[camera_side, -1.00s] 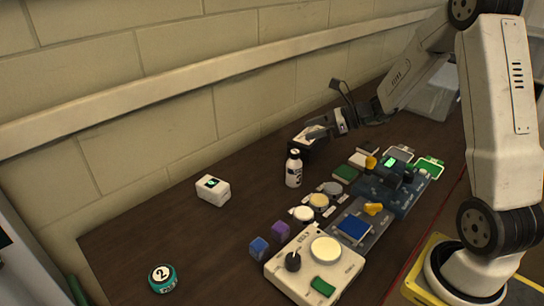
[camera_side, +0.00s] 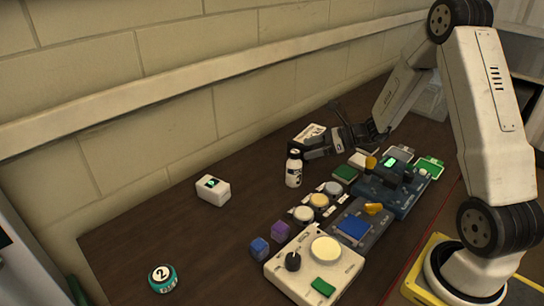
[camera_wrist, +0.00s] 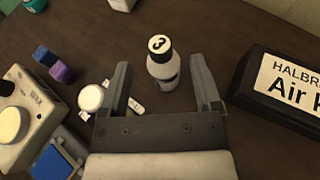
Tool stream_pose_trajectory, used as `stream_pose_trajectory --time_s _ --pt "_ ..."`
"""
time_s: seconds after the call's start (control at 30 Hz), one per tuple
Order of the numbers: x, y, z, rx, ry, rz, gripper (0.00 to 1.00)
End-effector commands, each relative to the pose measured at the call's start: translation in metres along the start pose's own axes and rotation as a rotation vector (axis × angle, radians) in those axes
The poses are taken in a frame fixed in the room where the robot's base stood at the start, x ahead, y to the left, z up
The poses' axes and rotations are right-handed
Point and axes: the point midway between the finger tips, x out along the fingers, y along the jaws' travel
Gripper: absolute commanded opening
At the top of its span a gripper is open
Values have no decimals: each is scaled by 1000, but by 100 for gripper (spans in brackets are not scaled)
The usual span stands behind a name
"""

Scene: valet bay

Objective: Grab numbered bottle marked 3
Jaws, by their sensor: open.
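The white bottle with a black cap (camera_side: 294,168) stands upright on the dark table. In the wrist view the bottle (camera_wrist: 163,70) shows a 3 on its cap. My gripper (camera_wrist: 165,82) is open, with one finger on each side of the bottle in that view; I cannot tell whether either finger touches it. In the side view my gripper (camera_side: 306,148) is low, just right of the bottle's upper part, and partly hides a sign behind it.
A black box labelled Air (camera_wrist: 285,85) lies right of the bottle. Several buttons and panels, including a white control box (camera_side: 315,265), stand in front. A teal puck marked 2 (camera_side: 162,279) and a white box (camera_side: 213,190) are left, with bare table between.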

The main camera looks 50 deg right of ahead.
Motion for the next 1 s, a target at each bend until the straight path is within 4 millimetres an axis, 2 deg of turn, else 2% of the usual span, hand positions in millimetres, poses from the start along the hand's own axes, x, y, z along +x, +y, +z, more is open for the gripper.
stream_pose_trajectory --time_s 0.17,0.4,0.53,1.0 --pt "4 0 -11 2 1 1 81" --pt "37 1 -10 -1 1 3 81" --pt "49 1 -9 -1 0 2 81" --pt "54 0 -9 0 0 0 81"
